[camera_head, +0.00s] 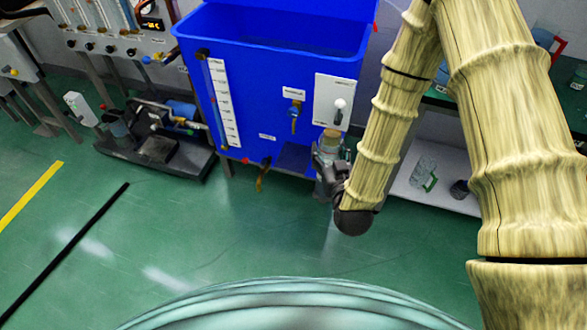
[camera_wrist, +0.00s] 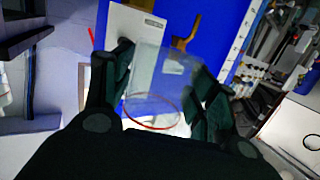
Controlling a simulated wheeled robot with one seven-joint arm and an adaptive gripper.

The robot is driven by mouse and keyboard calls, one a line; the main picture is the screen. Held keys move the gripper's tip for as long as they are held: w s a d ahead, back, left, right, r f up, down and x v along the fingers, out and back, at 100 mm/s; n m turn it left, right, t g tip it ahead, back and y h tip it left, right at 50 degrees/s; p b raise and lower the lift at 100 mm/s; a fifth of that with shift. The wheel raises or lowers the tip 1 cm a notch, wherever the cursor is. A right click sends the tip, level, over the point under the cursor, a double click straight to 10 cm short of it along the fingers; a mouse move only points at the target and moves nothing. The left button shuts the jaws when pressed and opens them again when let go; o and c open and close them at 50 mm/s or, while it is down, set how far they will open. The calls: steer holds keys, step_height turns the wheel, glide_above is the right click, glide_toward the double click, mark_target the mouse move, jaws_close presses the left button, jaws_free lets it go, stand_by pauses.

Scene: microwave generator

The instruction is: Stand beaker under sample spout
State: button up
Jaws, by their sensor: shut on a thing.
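My gripper (camera_head: 328,160) is at the front of the blue tank (camera_head: 262,75), just below a white panel (camera_head: 333,102) with a pale knob. In the wrist view my gripper (camera_wrist: 161,75) is shut on a clear beaker (camera_wrist: 155,92) with a red ring around one end. The brass spout (camera_wrist: 187,42) shows just past the beaker's far end in the wrist view. The white panel (camera_wrist: 130,32) is beside it there. The gripper and arm partly hide the beaker in the head view, and I cannot tell whether the spout is directly over its mouth.
A brass outlet (camera_head: 263,175) hangs low on the tank. A pump on a black base (camera_head: 160,150) stands left. A clear jug (camera_head: 424,174) sits on a low shelf right. Floor in front is clear.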

steer(key=w+a+f+n+y+b, duration=0.1)
steer(key=a+f+b, duration=0.2)
steer(key=f+b, duration=0.6)
steer(key=w+a+f+n+y+b, duration=0.1)
steer(key=a+f+b, duration=0.2)
steer(key=f+b, duration=0.55)
steer(key=b, duration=0.8)
glide_above(293, 160)
steer(key=shift+r+g, duration=0.4)
steer(key=shift+r, duration=0.05)
steer(key=shift+w+f+b, duration=0.15)
steer(key=shift+f+b, duration=0.95)
steer(key=shift+f, duration=0.6)
steer(key=shift+f, duration=0.15)
steer(key=o, duration=1.1)
steer(key=shift+o, duration=0.2)
steer(key=shift+s+d+r, duration=0.1)
steer(key=shift+s+r, duration=0.15)
steer(key=p+v, duration=0.5)
steer(key=v, duration=0.6)
steer(key=shift+s, duration=0.3)
